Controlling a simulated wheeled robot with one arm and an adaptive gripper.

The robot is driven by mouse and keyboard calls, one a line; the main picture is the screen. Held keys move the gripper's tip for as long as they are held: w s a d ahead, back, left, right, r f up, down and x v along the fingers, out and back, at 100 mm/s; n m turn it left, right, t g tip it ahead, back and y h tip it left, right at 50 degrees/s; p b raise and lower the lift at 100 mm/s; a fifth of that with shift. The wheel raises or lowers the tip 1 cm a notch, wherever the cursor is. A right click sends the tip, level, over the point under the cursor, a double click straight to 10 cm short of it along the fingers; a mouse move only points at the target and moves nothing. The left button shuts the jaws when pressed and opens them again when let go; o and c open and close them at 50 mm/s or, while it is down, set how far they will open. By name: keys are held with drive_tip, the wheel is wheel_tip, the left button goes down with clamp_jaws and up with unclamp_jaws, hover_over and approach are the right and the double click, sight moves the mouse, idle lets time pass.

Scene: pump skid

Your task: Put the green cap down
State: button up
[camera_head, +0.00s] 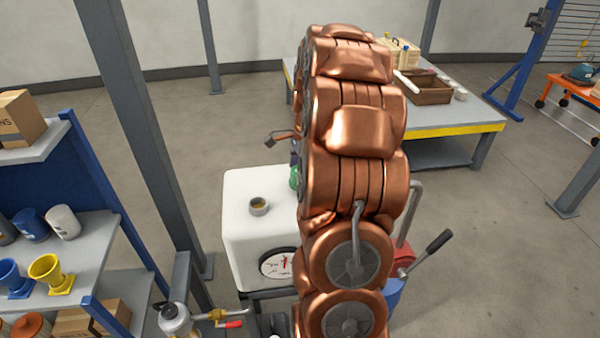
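A green thing, likely the green cap (294,177), shows as a narrow strip at the left edge of my copper arm, over the right part of the white tank's top. The arm hides the rest of it. A small part of my gripper (283,137) seems to stick out left of the arm, just above the green thing. Its fingertips are hidden, so I cannot tell whether it holds the cap.
A shelf (75,250) at left holds blue and yellow funnels and boxes. A grey post (140,130) stands between shelf and tank. A grey workbench (470,112) with a brown wooden tray (430,95) stands behind at right. A lever (438,241) sticks up right of my arm.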

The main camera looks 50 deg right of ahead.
wheel_tip(320, 180, up, 12)
drive_tip(key=d+b, duration=0.1)
drive_tip(key=b, duration=0.3)
drive_tip(key=shift+s+d, duration=0.15)
drive_tip(key=shift+s, duration=0.2)
drive_tip(key=shift+r, duration=0.1)
drive_tip(key=s+a+f+n+g, duration=0.1)
drive_tip(key=s+a+n, duration=0.2)
drive_tip(key=a+n, duration=0.55)
drive_tip(key=s+a+f+n, duration=0.2)
drive_tip(key=a+n, duration=0.1)
drive_tip(key=a, duration=1.1)
drive_tip(key=s+a+f+n, duration=0.4)
drive_tip(key=s+a+n, duration=0.1)
drive_tip(key=s, duration=0.4)
drive_tip(key=s+a+f+n+g+h, duration=0.1)
drive_tip(key=s+a+f+n, duration=0.3)
drive_tip(key=s+a+n, duration=0.2)
drive_tip(key=s, duration=0.2)
drive_tip(key=shift+s+f+n, duration=0.2)
drive_tip(key=shift+s+n, duration=0.15)
drive_tip(key=shift+a, duration=0.1)
drive_tip(key=shift+c, duration=0.2)
